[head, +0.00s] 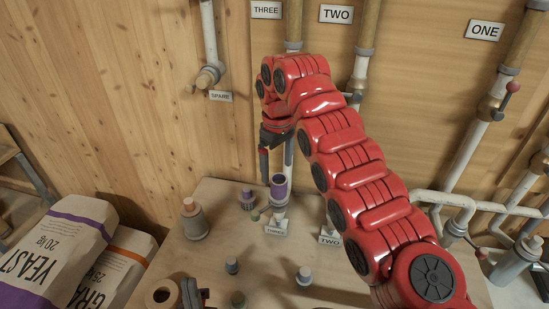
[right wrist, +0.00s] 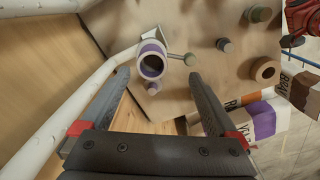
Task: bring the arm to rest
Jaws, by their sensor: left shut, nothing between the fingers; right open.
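My right arm (head: 345,175) is red and reaches up from the lower right in the head view. Its gripper (head: 276,158) points down above the board. In the right wrist view, the right gripper (right wrist: 158,77) has its two dark fingers spread, with nothing held between them. A purple-ringed tube (right wrist: 152,62) shows beyond the fingertips; in the head view this tube (head: 279,187) stands at the label THREE, below the right gripper. My left gripper (head: 194,293) shows in part as a dark, shut shape at the bottom edge, low over the board.
The wooden board (head: 215,255) carries several capped pegs and a tan ring (head: 162,294). Feed sacks, YEAST (head: 65,245) and another (head: 118,268), lean at the left. White pipes (head: 470,155) line the right. A SPARE pipe (head: 209,45) hangs on the wall.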

